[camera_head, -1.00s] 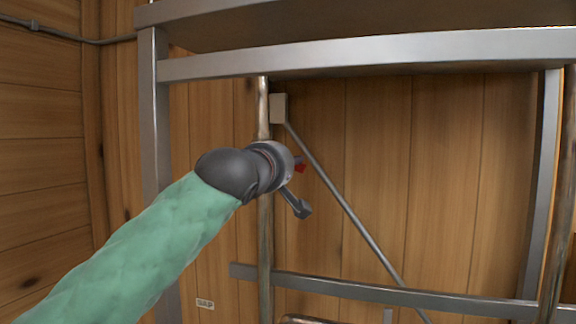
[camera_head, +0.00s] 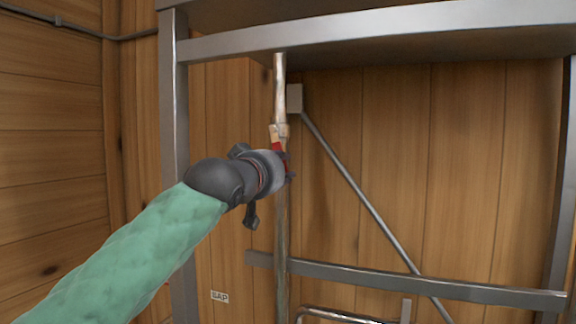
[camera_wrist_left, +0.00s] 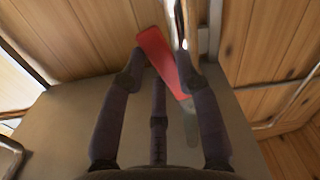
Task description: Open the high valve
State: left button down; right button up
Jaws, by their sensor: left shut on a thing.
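The high valve has a brass-coloured body (camera_head: 280,131) on the upright metal pipe (camera_head: 280,85) under the steel frame. Its red lever (camera_head: 278,150) runs down from the body, close along the pipe. My left gripper (camera_head: 286,168) is at the lever and covers its lower part in the head view. In the left wrist view the red lever (camera_wrist_left: 158,54) lies slantwise between the dark fingers of the left gripper (camera_wrist_left: 160,72), which is shut on it. My right gripper is in neither view.
A steel frame bar (camera_head: 380,28) crosses above the valve, and a lower bar (camera_head: 420,282) crosses below. A frame leg (camera_head: 175,120) stands left of the pipe. A thin diagonal rod (camera_head: 365,195) runs down to the right, before the wooden wall (camera_head: 460,150).

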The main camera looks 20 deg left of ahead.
pick_arm(q)
jog(key=shift+a+f+m, duration=0.15)
jog(key=shift+a+m, duration=0.75)
jog(key=shift+m, duration=0.4)
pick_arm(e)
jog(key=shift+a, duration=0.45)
pick_arm(q)
jog(key=c, duration=0.9)
grip_release()
jog(key=shift+w, duration=0.1)
jog(key=s, duration=1.2)
jog(key=shift+a, duration=0.2)
